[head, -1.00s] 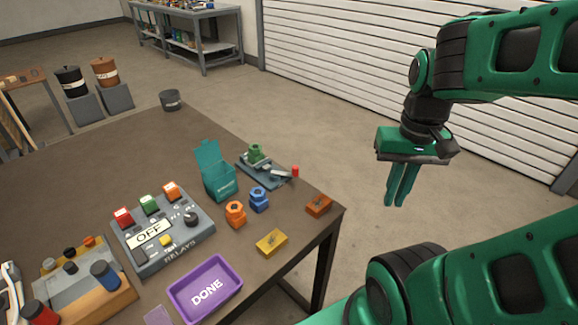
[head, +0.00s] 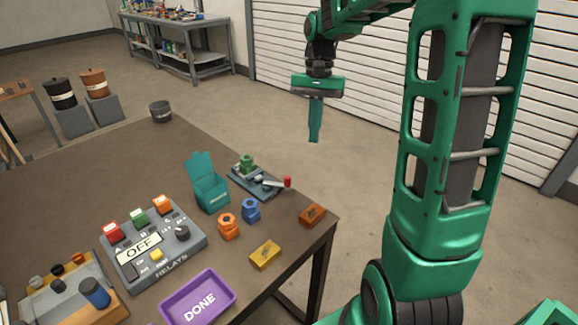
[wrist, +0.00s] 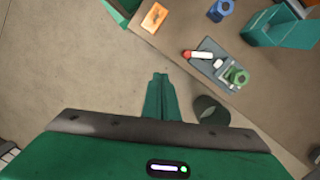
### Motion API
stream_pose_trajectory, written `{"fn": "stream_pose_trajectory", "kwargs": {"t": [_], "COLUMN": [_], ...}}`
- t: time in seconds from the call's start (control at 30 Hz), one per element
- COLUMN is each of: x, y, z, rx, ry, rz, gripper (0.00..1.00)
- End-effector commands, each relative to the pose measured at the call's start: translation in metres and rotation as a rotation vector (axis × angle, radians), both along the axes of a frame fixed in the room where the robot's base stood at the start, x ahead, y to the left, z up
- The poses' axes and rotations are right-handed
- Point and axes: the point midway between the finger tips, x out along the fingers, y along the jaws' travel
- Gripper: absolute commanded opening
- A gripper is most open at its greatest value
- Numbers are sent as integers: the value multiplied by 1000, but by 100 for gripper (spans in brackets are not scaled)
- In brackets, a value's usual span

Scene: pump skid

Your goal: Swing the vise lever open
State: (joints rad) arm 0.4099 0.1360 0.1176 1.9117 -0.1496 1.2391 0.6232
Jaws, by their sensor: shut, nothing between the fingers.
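The vise (head: 256,182) is a small grey plate with a green part on it, near the far right edge of the brown table. Its lever ends in a red tip (head: 288,181) that points right, toward the table edge. In the wrist view the vise (wrist: 209,64) lies above and right of the fingers, with the red lever handle (wrist: 197,54) at its upper left. My gripper (head: 315,138) is shut and empty, pointing down, high and beyond the table edge. It also shows in the wrist view (wrist: 159,78), apart from the vise.
A teal open box (head: 209,190), a blue nut (head: 251,210), an orange nut (head: 228,227) and orange (head: 312,215) and yellow blocks (head: 265,255) stand near the vise. A relay panel (head: 155,245) and purple tray (head: 198,298) lie nearer. A dark pot (head: 161,111) shows at the far side.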

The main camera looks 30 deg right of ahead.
Motion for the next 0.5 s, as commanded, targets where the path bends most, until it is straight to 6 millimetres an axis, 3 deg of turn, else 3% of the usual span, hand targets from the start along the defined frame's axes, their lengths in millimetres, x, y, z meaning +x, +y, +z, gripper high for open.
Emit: {"fn": "stream_pose_trajectory", "kwargs": {"t": [0.03, 0.2, 0.5], "x": [14, 48, 71], "y": [0, 4, 7], "z": [-4, -12, -18], "rx": [12, 44, 68], "ry": [7, 26, 38], "rz": [-9, -38, -60], "gripper": [0, 0, 0]}}
